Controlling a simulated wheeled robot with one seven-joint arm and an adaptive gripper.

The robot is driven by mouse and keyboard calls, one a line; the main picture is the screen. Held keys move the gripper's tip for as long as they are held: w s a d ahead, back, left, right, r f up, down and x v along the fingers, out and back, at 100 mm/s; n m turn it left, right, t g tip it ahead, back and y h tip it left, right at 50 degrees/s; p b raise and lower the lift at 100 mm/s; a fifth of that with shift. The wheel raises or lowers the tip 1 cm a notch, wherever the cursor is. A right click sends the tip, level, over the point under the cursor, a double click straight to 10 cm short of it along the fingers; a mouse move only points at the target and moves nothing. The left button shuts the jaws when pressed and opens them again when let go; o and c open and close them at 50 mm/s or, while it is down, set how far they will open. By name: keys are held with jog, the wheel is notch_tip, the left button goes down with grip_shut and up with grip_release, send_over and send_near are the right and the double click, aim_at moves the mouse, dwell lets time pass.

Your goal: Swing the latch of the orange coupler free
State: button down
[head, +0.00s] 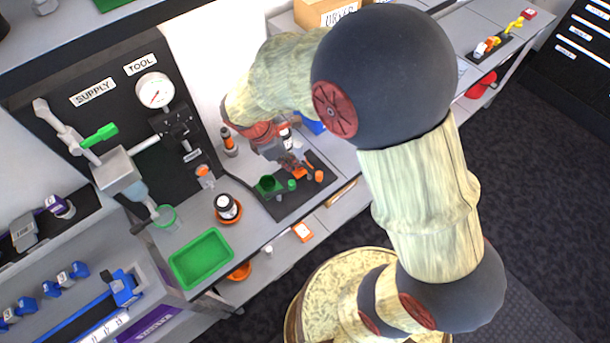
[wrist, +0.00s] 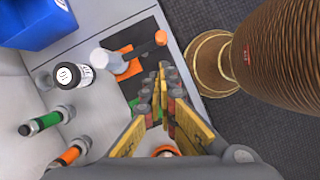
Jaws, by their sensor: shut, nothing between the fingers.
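In the wrist view an orange part (wrist: 126,62) lies just left of my fingertips (wrist: 163,72). The fingers are together and hold nothing. I cannot tell whether they touch the coupler. The latch cannot be made out clearly, and its position is unclear. A small orange knob (head: 319,176) stands at the board's right side; it also shows in the wrist view (wrist: 161,37).
A green cup (head: 268,186) and a small green piece (head: 291,185) are near the board's left part. A labelled bottle (wrist: 73,75) and ringed cylinders (wrist: 42,123) stand close by. A green tray (head: 201,258) and an orange-based jar (head: 228,208) are further left. A blue bin (wrist: 36,20) stands behind.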

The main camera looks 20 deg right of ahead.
aim_at(311, 169)
jog(key=shift+f, duration=0.1)
jog(key=b+x, duration=0.1)
jog(key=x, duration=0.9)
jog(key=shift+b, duration=0.35)
